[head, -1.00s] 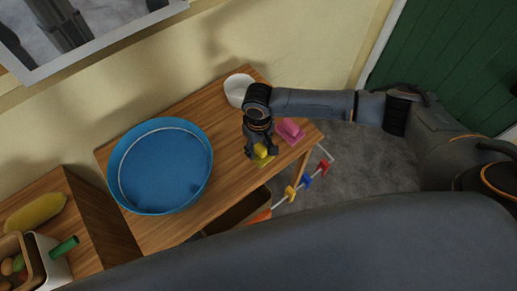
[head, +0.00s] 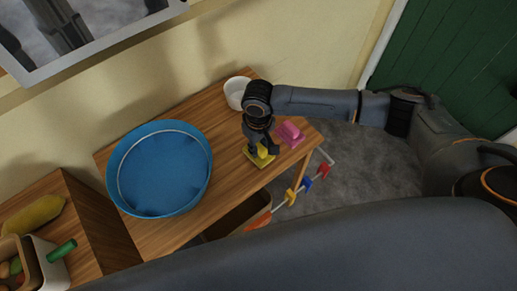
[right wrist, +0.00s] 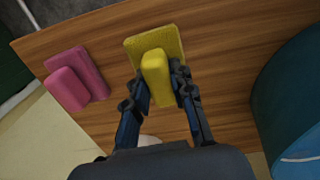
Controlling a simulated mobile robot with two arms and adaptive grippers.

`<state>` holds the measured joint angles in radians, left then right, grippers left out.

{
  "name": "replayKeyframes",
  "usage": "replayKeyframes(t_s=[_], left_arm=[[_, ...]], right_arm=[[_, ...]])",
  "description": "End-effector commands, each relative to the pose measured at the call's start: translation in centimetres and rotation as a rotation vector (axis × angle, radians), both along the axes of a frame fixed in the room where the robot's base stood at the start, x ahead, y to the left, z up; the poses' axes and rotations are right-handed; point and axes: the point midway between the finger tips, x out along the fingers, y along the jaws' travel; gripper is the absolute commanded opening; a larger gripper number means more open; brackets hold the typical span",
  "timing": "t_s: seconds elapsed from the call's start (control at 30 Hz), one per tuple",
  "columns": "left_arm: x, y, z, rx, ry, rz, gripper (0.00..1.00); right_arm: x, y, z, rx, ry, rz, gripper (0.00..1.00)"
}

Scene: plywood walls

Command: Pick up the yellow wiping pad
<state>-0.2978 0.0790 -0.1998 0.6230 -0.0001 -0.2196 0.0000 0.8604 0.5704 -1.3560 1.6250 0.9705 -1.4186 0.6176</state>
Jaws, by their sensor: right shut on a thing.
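The yellow wiping pad (head: 260,160) has a flat base and a raised block handle. It is near the front edge of the wooden table (head: 228,196), and it also shows in the right wrist view (right wrist: 156,43). My right gripper (head: 260,148) is above it, with its fingers shut on the two sides of the handle (right wrist: 157,78). I cannot tell whether the base is lifted off the table. My left gripper is not in view.
A pink pad (head: 290,132) lies just right of the gripper, also in the wrist view (right wrist: 77,78). A large blue basin (head: 160,204) stands on the left, a white bowl (head: 235,92) behind. Colored pieces on a white bar (head: 303,186) are beyond the table's front edge.

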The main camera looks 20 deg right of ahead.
Motion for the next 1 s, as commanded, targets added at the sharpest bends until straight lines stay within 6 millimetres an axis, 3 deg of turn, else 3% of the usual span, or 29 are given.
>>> replayKeyframes(t_s=[0.07, 0.37, 0.5, 0.7, 1.0], left_arm=[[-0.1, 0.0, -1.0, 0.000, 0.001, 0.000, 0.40], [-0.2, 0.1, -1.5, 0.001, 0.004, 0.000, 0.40], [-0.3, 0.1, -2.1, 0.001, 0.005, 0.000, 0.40], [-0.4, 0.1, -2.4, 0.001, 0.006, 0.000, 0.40], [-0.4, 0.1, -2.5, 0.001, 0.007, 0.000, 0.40]], right_arm=[[0.1, 0.1, 1.4, 0.004, -0.005, 0.002, 0.00], [-5.3, 0.5, 7.5, 0.004, -0.004, 0.005, 0.00], [-8.6, 0.9, 8.7, 0.004, 0.000, 0.005, 0.00], [-11.9, 1.2, 10.3, 0.002, -0.001, 0.003, 0.00], [-13.9, 1.4, 11.3, 0.001, -0.001, 0.000, 0.00]])
